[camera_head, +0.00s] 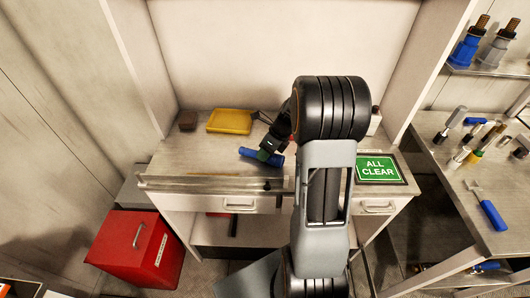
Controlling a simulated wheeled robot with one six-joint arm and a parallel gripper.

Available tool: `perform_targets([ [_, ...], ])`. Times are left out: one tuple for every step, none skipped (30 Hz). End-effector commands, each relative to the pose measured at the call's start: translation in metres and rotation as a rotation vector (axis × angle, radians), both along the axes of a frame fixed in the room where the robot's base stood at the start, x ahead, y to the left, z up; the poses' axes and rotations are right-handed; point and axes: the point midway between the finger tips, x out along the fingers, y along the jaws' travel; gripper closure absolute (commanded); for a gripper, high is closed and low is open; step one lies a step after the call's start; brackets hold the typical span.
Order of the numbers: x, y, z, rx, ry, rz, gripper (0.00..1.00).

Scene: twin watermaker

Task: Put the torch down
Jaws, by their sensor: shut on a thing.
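My gripper (268,150) is low over the grey bench top (190,153) and shut on a blue cylinder, which I take to be the torch (250,153). The torch lies about level, its blue ends showing on both sides of the jaws. The gripper hides its middle. I cannot tell whether the torch touches the bench top or hangs just above it.
A yellow tray (229,121) and a small brown block (187,121) stand at the back left. A green "ALL CLEAR" sign (377,169) lies at the right. A raised rail (210,184) runs along the front left edge. The bench's left part is clear.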

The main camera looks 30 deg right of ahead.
Motion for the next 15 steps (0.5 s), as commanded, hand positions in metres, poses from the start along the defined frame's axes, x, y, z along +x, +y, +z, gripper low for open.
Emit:
perform_targets([
  [0.0002, -0.0001, 0.0002, 0.0, -0.002, 0.0, 1.0],
  [0.0002, -0.0001, 0.0005, 0.0, -0.002, 0.0, 1.0],
  [0.0002, -0.0001, 0.0005, 0.0, -0.002, 0.0, 1.0],
  [0.0002, -0.0002, 0.0006, 0.0, -0.002, 0.0, 1.0],
  [0.0002, -0.0002, 0.0006, 0.0, -0.002, 0.0, 1.0],
  [0.0002, -0.0002, 0.0004, 0.0, -0.002, 0.0, 1.0],
  [0.0002, -0.0001, 0.0001, 0.0, -0.002, 0.0, 1.0],
  [0.0001, -0.0002, -0.0006, 0.0, -0.002, 0.0, 1.0],
  [0.0002, -0.0001, -0.0018, 0.0, -0.001, 0.001, 1.0],
  [0.0001, -0.0001, -0.0028, 0.0, 0.0, 0.001, 1.0],
  [0.0, -0.0001, -0.0028, 0.0, 0.0, 0.001, 0.69],
  [0.0, -0.0002, -0.0025, 0.0, 0.0, 0.001, 0.65],
  [0.0, -0.0002, -0.0025, 0.0, 0.0, 0.001, 0.62],
  [0.0, -0.0002, -0.0025, 0.0, 0.0, 0.001, 0.59],
  [0.0, -0.0002, -0.0024, 0.0, 0.0, 0.001, 0.55],
])
